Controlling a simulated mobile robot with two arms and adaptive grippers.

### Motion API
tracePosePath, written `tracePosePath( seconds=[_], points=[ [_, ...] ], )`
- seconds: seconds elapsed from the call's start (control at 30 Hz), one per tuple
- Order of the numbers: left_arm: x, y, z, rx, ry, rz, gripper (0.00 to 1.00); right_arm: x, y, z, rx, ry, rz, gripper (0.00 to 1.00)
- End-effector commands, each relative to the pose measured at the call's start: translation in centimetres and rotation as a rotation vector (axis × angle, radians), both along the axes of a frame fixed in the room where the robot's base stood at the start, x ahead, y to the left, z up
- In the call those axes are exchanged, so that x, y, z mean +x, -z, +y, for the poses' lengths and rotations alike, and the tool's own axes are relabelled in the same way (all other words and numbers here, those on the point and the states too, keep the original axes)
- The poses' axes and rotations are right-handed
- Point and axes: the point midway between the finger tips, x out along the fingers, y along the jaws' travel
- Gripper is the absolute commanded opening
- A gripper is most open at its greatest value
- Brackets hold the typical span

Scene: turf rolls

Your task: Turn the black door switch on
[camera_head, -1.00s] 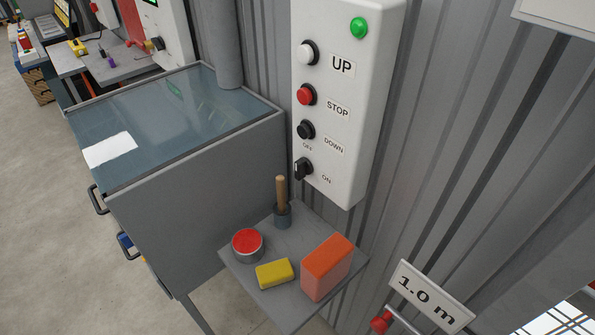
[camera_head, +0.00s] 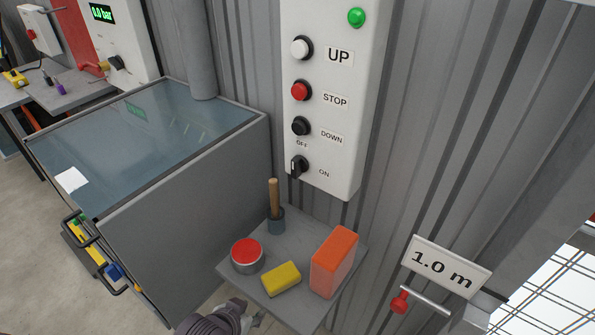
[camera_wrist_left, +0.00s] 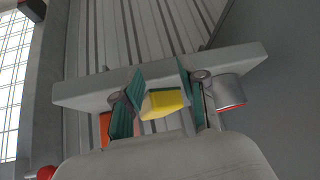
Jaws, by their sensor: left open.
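The black door switch (camera_head: 298,166) is a rotary knob at the bottom of a white control panel (camera_head: 330,178) on the corrugated wall. OFF is printed above it and ON to its right. Its grip stands roughly upright, seemingly towards OFF. My left gripper (camera_head: 256,318) enters at the bottom of the head view, low in front of the small shelf and well below the switch. In the left wrist view the left gripper (camera_wrist_left: 157,88) is open, its green-padded fingers apart, with the yellow sponge visible between them. The switch is not in that view. My right gripper is not in view.
The grey shelf (camera_head: 237,276) below the panel holds a red-topped tin (camera_head: 247,252), a yellow sponge (camera_head: 281,279), an orange block (camera_head: 333,262) and a wooden-handled tool in a cup (camera_head: 275,205). A glass-topped cabinet (camera_head: 190,190) stands left. A red-handled lever (camera_head: 400,301) is right.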

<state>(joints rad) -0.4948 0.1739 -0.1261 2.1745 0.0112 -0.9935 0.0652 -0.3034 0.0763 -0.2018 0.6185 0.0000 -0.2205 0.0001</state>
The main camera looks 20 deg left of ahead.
Motion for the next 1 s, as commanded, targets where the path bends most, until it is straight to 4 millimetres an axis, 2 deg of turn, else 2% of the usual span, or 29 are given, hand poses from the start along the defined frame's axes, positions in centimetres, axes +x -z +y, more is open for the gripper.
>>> tracePosePath(
  seconds=[0.03, 0.1, 0.37, 0.47, 0.6, 0.8, 1.0],
  points=[
    [1.2, -2.0, 0.0, -0.010, 0.002, -0.074, 0.42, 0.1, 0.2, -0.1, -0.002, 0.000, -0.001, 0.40],
    [2.7, -4.0, 0.0, -0.029, 0.007, -0.172, 0.42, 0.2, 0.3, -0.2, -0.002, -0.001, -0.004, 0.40],
    [7.5, -7.7, 0.0, -0.097, 0.028, -0.472, 0.42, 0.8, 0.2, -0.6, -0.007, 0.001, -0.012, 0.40],
    [9.3, -9.7, 0.1, -0.134, 0.047, -0.617, 0.42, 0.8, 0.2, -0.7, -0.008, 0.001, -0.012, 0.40],
    [11.1, -13.5, 0.3, -0.209, 0.093, -0.866, 0.42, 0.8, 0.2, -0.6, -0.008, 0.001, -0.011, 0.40],
    [11.4, -18.2, 0.7, -0.310, 0.167, -1.151, 0.42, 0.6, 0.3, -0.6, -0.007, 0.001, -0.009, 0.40],
    [11.1, -19.9, 0.8, -0.349, 0.199, -1.249, 0.42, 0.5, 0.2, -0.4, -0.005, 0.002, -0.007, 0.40]
  ],
)
